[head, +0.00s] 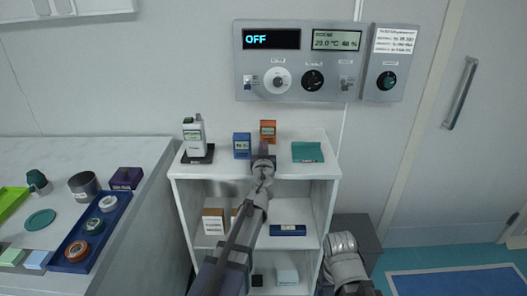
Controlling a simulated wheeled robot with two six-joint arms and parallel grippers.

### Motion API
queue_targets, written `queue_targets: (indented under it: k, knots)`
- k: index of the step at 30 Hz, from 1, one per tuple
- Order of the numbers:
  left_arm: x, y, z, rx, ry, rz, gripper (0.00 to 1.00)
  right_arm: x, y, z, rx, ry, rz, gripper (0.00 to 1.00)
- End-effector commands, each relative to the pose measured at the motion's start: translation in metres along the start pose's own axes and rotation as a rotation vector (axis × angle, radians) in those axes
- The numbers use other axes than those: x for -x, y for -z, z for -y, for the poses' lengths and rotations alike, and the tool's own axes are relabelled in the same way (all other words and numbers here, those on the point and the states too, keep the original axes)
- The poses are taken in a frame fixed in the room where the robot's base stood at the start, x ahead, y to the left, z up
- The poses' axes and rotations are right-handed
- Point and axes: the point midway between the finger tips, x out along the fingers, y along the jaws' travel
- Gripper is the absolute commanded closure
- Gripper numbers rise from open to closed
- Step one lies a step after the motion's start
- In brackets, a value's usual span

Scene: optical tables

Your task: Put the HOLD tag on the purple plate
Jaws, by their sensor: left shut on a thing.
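My left gripper (263,162) reaches up from the bottom middle to the top of the white shelf unit. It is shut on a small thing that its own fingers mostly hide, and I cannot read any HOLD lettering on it. A small purple patch (263,148) shows at the fingertips. It may be the purple plate, but the gripper covers most of it, and I cannot tell whether they touch. A teal plate (307,152) lies to the right on the same top.
The white shelf unit (325,180) also carries a meter on a dark base (194,137), a blue box (242,146) and an orange box (268,131). A control panel (312,62) hangs above. The left table holds a blue tray (88,228) and a dark purple box (126,178).

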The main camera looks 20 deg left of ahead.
Motion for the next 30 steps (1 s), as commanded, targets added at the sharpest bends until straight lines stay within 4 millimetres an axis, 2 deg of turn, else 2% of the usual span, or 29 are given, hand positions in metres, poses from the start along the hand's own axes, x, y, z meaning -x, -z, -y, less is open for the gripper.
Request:
queue_targets:
  k: [8,9,16,28,30]
  knots:
    - [0.0,-0.0042,0.0,0.0,0.0,0.0,1.0,-0.0042,0.0002,0.0004,0.0,0.0,0.0,0.2]
    - [0.0,-0.0022,0.0,0.0,0.0,0.0,0.89,-0.0022,0.0001,0.0002,0.0,0.0,0.0,0.2]
    - [0.0,-0.0021,0.0,0.0,0.0,0.0,0.64,-0.0021,0.0001,0.0002,0.0,0.0,0.0,0.2]
    - [0.0,0.0027,0.0,0.0,0.0,0.0,0.64,0.0026,-0.0002,-0.0003,0.0,0.0,0.0,0.2]
    - [0.0067,0.0013,0.0002,0.0,0.0,0.0,0.64,0.0013,-0.0001,-0.0001,0.0,0.0,0.0,0.2]
